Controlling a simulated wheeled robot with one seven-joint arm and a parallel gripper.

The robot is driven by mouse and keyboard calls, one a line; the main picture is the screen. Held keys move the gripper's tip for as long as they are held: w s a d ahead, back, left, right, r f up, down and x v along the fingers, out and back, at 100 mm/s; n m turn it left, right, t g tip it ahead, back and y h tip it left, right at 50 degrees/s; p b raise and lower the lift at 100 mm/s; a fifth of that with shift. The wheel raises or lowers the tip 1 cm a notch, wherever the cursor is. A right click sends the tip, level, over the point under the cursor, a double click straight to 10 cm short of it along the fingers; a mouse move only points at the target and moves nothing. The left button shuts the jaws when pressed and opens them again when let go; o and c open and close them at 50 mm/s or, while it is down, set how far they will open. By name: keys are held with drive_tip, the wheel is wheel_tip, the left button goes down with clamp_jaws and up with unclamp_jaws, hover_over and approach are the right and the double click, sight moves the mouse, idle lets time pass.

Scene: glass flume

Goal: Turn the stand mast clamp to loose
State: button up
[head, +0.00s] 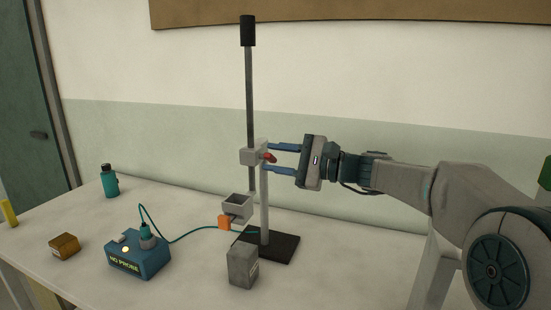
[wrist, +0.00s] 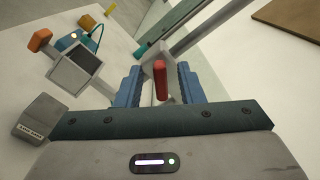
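The stand has a black base plate (head: 280,246), a light post (head: 264,205) and a tall dark mast (head: 250,100) with a black top. The mast clamp (head: 250,156) is a light grey block where mast and post meet. Its red lever (head: 269,157) sticks out toward my gripper (head: 270,158). In the wrist view the red lever (wrist: 161,80) lies between the two blue fingers of my gripper (wrist: 160,82). The fingers are spread, with gaps on both sides of the lever. Whether a fingertip touches the clamp block is hard to tell.
A grey open box (head: 237,207) with an orange knob (head: 224,222) sits low on the stand. A grey block (head: 242,265) stands in front of the base. A blue probe box (head: 138,259) with a cable, a brown box (head: 64,247) and a teal bottle (head: 109,181) stand left.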

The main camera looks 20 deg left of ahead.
drive_tip(key=s+d, duration=0.1)
drive_tip(key=d, duration=1.2)
drive_tip(key=shift+d+b, duration=0.2)
drive_tip(key=shift+b, duration=0.25)
